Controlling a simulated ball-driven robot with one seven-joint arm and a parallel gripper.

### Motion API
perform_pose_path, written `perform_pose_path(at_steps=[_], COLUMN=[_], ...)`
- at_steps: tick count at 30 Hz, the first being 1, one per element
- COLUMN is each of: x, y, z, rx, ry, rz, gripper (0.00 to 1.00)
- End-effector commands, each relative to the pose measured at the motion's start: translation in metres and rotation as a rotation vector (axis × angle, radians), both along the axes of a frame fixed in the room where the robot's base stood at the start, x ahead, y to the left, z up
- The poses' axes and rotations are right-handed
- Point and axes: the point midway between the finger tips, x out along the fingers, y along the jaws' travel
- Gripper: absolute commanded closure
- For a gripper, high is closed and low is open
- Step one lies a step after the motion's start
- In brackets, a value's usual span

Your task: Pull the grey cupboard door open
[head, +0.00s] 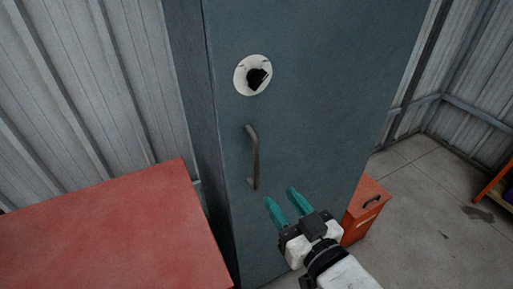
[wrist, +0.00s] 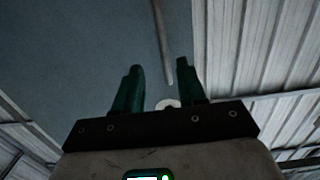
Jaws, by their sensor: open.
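The grey cupboard door (head: 310,110) faces me in the head view and looks shut. A grey bar handle (head: 253,158) runs upright near its left edge. My gripper (head: 280,197) has teal fingers and is open, just below and right of the handle's lower end, apart from it in the picture. In the wrist view, the handle (wrist: 162,42) shows beyond the two fingertips (wrist: 158,66), in line with the gap between them. The door (wrist: 70,50) fills the left of that view. Nothing is between the fingers.
A white disc with a dark mark (head: 252,75) is on the door above the handle. A red surface (head: 110,235) stands close at the left. An orange-red drawer unit (head: 364,208) stands right of the cupboard. Concrete floor (head: 440,220) is open at the right. Corrugated walls (head: 90,80) stand behind.

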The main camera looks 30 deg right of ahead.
Motion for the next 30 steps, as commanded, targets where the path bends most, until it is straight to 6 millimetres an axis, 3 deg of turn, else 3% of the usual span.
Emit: perform_pose_path(at_steps=[3,8,21,30], x=[0.001,0.012,0.086,0.107], y=[0.006,0.006,0.005,0.006], z=[0.014,0.018,0.017,0.016], rx=[0.001,0.001,0.0,0.001], ry=[-0.059,-0.07,-0.067,-0.066], rz=[0.014,0.015,0.014,0.014], gripper=[0.6,0.6,0.6,0.6])
